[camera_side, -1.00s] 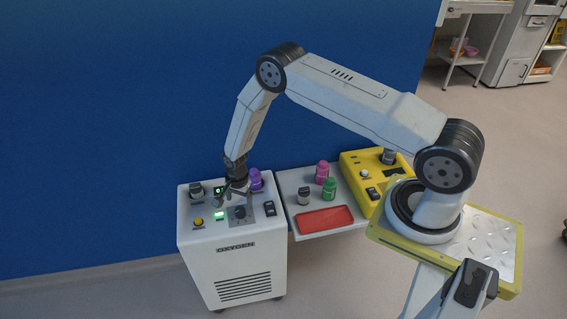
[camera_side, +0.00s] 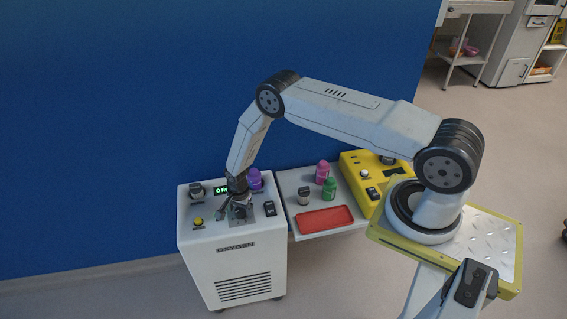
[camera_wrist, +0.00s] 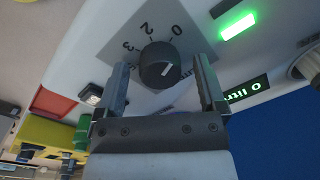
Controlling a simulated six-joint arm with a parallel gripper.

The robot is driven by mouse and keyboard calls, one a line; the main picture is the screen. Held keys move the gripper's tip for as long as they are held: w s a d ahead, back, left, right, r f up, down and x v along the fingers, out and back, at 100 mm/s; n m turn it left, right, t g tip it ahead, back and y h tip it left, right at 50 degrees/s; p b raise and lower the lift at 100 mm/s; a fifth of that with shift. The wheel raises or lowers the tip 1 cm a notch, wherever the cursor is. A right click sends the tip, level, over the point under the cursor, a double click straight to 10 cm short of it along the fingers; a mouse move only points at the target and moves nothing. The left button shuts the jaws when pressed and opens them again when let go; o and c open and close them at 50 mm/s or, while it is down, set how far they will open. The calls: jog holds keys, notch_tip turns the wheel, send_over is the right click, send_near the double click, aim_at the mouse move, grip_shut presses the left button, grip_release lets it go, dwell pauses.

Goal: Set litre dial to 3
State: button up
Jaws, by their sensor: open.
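The litre dial (camera_wrist: 160,65) is a round black knob on a grey plate (camera_wrist: 118,42) with numbers around it; 0, 2 and 3 can be read. Its white pointer mark is not clearly lined up with a number that I can read. My gripper (camera_wrist: 162,90) is open, with one finger on each side of the dial in the wrist view. I cannot tell whether either finger touches it. In the side view my gripper (camera_side: 238,208) is low over the white oxygen unit (camera_side: 232,262) and covers part of the dial. A display (camera_wrist: 247,88) reads 0 litres.
A green lamp (camera_wrist: 237,26) is lit near the dial. The unit top also has a yellow button (camera_side: 198,221), a black knob (camera_side: 196,189), a black switch (camera_side: 270,208) and a purple item (camera_side: 255,179) close by. A red tray (camera_side: 325,219) is on the shelf at right.

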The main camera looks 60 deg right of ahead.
grip_shut()
jog(key=shift+n, duration=0.4)
jog(key=n, duration=0.4)
jog(key=shift+w+d, duration=0.1)
jog(key=n, duration=0.4)
jog(key=shift+n, duration=0.3)
jog(key=n, duration=0.4)
jog(key=shift+w+n, duration=0.1)
jog(key=shift+n, duration=0.2)
jog(key=shift+n+g, duration=0.3)
jog(key=shift+n, duration=1.6)
